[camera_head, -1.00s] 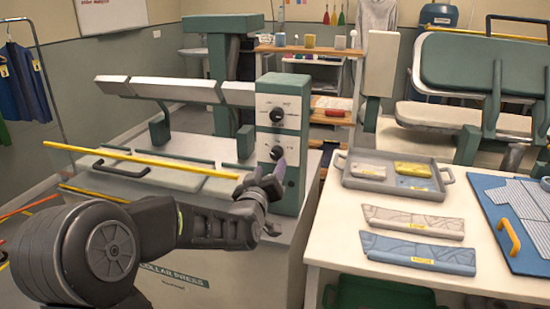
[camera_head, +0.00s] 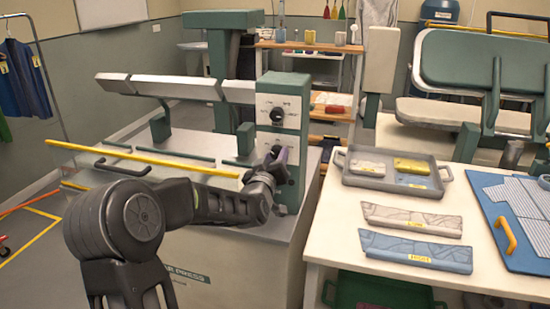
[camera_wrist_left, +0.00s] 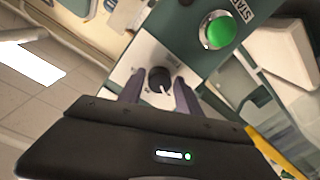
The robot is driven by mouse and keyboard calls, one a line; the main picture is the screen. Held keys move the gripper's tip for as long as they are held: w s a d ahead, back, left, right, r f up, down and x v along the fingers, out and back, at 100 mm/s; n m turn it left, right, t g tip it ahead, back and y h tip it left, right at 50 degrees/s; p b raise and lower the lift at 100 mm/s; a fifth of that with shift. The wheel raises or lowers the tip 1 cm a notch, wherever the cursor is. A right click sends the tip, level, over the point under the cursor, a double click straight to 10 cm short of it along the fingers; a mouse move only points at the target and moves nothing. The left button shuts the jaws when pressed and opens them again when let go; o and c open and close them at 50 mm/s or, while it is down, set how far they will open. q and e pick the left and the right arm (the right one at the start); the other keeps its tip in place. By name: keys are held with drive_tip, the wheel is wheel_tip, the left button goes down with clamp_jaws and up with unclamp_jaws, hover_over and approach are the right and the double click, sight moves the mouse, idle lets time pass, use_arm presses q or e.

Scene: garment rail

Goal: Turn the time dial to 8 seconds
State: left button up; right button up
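The green control box (camera_head: 296,90) of the collar press has a pale panel with two black dials. The upper dial (camera_head: 278,116) is clear of my gripper. The lower dial (camera_head: 276,151) is partly covered by my left gripper (camera_head: 270,160). In the left wrist view a black dial (camera_wrist_left: 159,79) with a white pointer line shows between the two spread fingertips of my left gripper (camera_wrist_left: 158,92). The fingers are open, one on each side of the dial; I cannot tell whether they touch it. Scale markings are too small to read. My right gripper is out of view.
A round green START button (camera_wrist_left: 217,30) is close to the dial in the left wrist view. A yellow bar (camera_head: 150,160) runs along the press front. At right, a table (camera_head: 335,225) holds a grey tray (camera_head: 357,182), two collar pieces and a blue board (camera_head: 520,250).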

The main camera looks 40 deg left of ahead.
use_arm(q)
clamp_jaws()
idle(0.3)
drive_tip(key=shift+f+m+b, duration=0.2)
drive_tip(key=shift+m+b, duration=0.3)
drive_tip(key=shift+b, duration=0.65)
drive_tip(key=m+b, duration=0.4)
drive_tip(key=b, duration=0.2)
drive_tip(key=shift+f+m, duration=0.1)
drive_tip(key=shift+m, duration=0.3)
drive_tip(key=m+b, duration=0.2)
drive_tip(key=shift+m+t, duration=0.3)
drive_tip(key=shift+m, duration=0.1)
drive_tip(key=shift+s+a+r+m+b, duration=0.1)
drive_tip(key=shift+m+b, duration=0.4)
drive_tip(key=shift+m, duration=0.4)
drive_tip(key=shift+a+r+m+b, duration=0.1)
drive_tip(key=shift+m+b, duration=0.35)
drive_tip(key=shift+m, duration=0.45)
drive_tip(key=shift+o, duration=1.8)
unclamp_jaws()
